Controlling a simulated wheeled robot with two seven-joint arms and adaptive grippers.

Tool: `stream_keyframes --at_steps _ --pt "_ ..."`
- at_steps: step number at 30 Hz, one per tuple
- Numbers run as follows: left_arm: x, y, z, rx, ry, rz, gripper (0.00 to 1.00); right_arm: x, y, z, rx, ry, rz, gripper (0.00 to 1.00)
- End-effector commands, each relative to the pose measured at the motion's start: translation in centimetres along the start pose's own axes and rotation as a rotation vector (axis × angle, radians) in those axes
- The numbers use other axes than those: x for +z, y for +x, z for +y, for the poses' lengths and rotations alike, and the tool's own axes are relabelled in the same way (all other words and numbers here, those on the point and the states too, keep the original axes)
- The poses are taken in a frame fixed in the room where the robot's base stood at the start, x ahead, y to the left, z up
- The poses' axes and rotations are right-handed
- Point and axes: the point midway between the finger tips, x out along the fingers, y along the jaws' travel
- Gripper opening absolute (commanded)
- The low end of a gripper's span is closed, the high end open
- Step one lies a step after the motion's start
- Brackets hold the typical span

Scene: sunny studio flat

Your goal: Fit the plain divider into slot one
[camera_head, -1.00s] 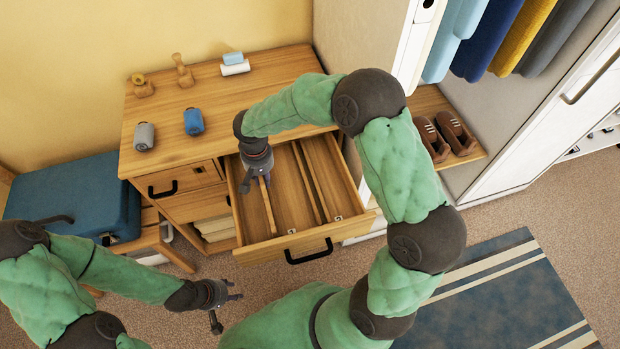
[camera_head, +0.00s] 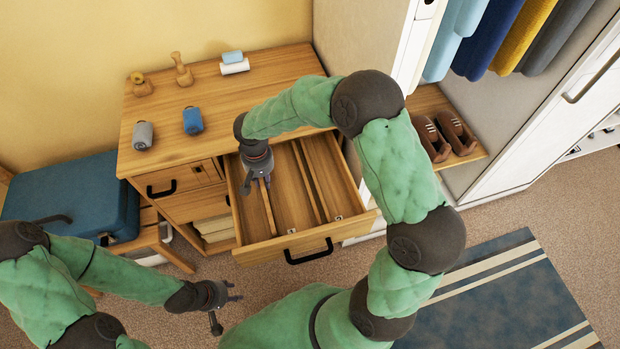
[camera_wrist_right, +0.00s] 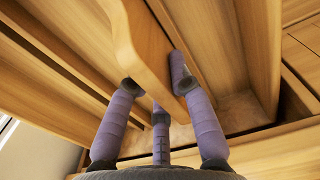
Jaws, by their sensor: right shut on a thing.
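The open drawer (camera_head: 335,233) sticks out of the wooden dresser. The plain divider (camera_head: 267,208) is a wooden board standing lengthwise in the left part of the drawer. My right gripper (camera_head: 256,183) reaches down from above and is shut on its rear part. In the right wrist view the divider (camera_wrist_right: 148,50) runs between the fingers, with a curved edge; its lower edge is hidden, so I cannot tell whether it sits in a slot. Another divider (camera_head: 315,180) stands further right in the drawer. My left gripper (camera_head: 228,298) is empty, fingers apart, in front of the dresser.
Grey (camera_head: 142,135) and blue (camera_head: 193,121) rolls, wooden items and a pale blue and white pair (camera_head: 234,63) are on the dresser top (camera_head: 215,85). A blue case (camera_head: 75,200) is at left. Shoes (camera_head: 445,136) sit on a shelf at right.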

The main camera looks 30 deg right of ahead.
Motion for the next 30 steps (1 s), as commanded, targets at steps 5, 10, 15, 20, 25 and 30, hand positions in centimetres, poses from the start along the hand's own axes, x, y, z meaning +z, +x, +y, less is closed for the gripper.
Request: stream_keyframes --at_steps 5,10,15,20,25,30 --pt "0.0 0.2 -0.1 0.000 0.000 0.000 0.40 0.0 0.3 0.0 0.000 0.000 0.001 0.00" --pt "0.0 0.4 -0.1 0.000 0.000 0.000 0.40 0.0 0.6 0.0 0.000 0.000 0.000 0.00" --pt "0.0 0.6 -0.2 0.000 0.000 0.000 0.40 0.0 0.9 0.0 0.000 0.000 0.000 0.00" --pt "0.0 0.8 -0.3 0.000 0.000 0.000 0.40 0.0 1.2 0.0 0.000 0.000 0.000 0.00" --pt "0.0 1.0 -0.3 0.000 0.000 0.000 0.40 0.0 1.5 0.0 0.000 0.000 0.000 0.00" --pt "0.0 1.2 -0.4 0.000 0.000 0.000 0.40 0.0 1.8 0.0 0.000 0.000 0.000 0.00"
